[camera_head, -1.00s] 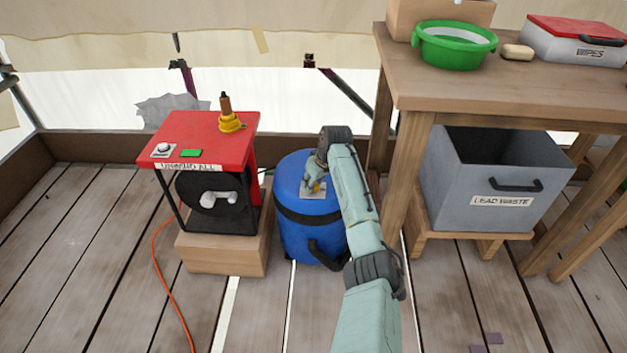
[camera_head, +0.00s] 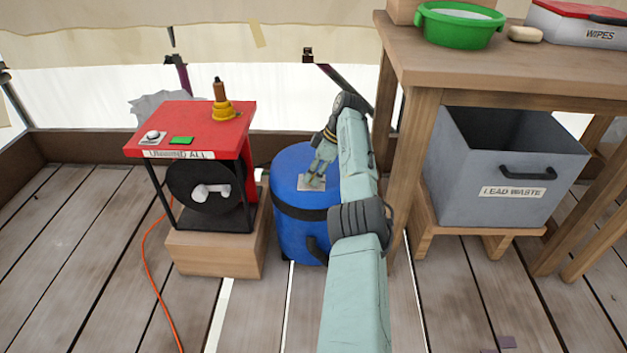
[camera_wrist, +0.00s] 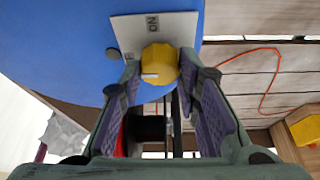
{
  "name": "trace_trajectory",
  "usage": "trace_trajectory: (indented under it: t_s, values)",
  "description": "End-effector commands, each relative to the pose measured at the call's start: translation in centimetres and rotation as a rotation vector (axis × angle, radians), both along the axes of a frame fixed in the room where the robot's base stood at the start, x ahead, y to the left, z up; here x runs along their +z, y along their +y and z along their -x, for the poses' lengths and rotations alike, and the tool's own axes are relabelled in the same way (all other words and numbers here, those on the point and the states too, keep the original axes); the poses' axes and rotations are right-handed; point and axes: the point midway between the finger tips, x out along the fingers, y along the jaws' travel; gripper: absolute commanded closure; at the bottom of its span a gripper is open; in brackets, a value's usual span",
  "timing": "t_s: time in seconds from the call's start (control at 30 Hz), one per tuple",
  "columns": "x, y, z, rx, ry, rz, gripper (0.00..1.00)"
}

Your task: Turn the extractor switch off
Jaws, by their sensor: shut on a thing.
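The extractor is a blue drum (camera_head: 290,230) with a dark band, standing on the deck. A light switch plate (camera_head: 303,186) sits on its top. In the wrist view the plate (camera_wrist: 182,28) carries an "ON" label near its upper middle and another label, partly hidden, to the left. The yellow switch knob (camera_wrist: 160,62) has a white mark on its lower left side, pointing to the left in that view. My gripper (camera_head: 315,180) reaches down onto the plate. Its two fingers (camera_wrist: 158,76) are shut on the knob, one on each side. In the head view the gripper hides the knob.
A red-topped unit (camera_head: 195,125) with a yellow-based handle (camera_head: 222,105) stands on a wooden block left of the drum. An orange cable (camera_head: 152,270) runs along the deck. A wooden table (camera_head: 500,70) and a grey lead waste bin (camera_head: 490,165) stand close on the right.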

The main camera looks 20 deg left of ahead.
Motion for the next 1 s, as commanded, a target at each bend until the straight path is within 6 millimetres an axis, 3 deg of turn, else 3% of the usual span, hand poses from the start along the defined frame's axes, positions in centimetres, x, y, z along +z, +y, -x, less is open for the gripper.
trace_trajectory:
  t_s: [0.8, 0.83, 1.0]
  values:
    - [-0.03, 0.12, 0.03, 0.085, 0.001, 0.001, 0.98]
    - [-0.03, 0.12, 0.03, 0.085, 0.001, 0.000, 0.70]
    - [-0.01, 0.08, 0.00, 0.084, 0.001, 0.001, 0.58]
